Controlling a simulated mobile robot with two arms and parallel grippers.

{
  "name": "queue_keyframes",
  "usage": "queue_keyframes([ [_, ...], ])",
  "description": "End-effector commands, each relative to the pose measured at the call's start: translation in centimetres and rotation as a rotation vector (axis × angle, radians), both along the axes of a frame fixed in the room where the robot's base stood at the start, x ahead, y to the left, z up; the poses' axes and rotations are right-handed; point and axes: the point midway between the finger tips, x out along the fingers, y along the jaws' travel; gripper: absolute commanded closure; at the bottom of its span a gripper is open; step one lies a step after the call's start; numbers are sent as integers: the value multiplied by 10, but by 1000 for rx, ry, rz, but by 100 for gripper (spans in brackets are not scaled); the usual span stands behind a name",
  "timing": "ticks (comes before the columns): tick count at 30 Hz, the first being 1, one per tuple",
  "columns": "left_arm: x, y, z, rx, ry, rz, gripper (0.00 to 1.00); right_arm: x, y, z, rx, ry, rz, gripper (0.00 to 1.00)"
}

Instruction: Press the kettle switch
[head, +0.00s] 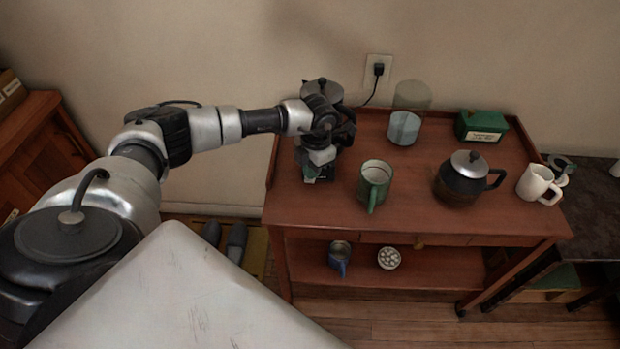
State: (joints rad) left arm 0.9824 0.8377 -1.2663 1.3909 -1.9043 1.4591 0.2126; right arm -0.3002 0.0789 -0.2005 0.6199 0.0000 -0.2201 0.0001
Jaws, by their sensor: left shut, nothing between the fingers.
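The kettle seems to be the grey, dark-lidded appliance (322,88) at the left end of the wooden cart. Its lid and upper side show behind my left wrist; its lower body and switch are hidden by my arm and hand. A cord runs from the wall outlet down toward it. My left gripper (314,176) points down in front of it, over the cart's left part. It is shut and empty. I cannot tell whether it touches the kettle. My right gripper is out of view.
On the cart (415,215) stand a green mug (374,178), a clear glass container (405,127), a green box (482,126), a dark glass pot (461,182) with a silver lid and a white mug (534,183). The lower shelf holds a blue mug (339,257) and a small bowl (389,258).

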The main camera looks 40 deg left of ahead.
Motion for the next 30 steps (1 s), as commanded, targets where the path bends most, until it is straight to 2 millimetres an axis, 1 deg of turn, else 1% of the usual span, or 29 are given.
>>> queue_keyframes([
  [7, 0, 0, -2, 0, 0, 0, 100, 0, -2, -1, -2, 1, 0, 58],
  [12, 0, 0, -18, -1, 1, 0, 100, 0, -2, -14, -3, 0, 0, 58],
  [14, 0, 0, -13, 0, -1, 0, 100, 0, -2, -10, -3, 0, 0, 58],
  [19, 2, -1, -13, 0, -1, 0, 100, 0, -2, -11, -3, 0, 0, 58],
  [26, 27, -10, -6, -2, -3, 0, 100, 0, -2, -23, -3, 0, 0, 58],
  [30, 29, -9, -3, -1, 0, 0, 100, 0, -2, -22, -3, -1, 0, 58],
])
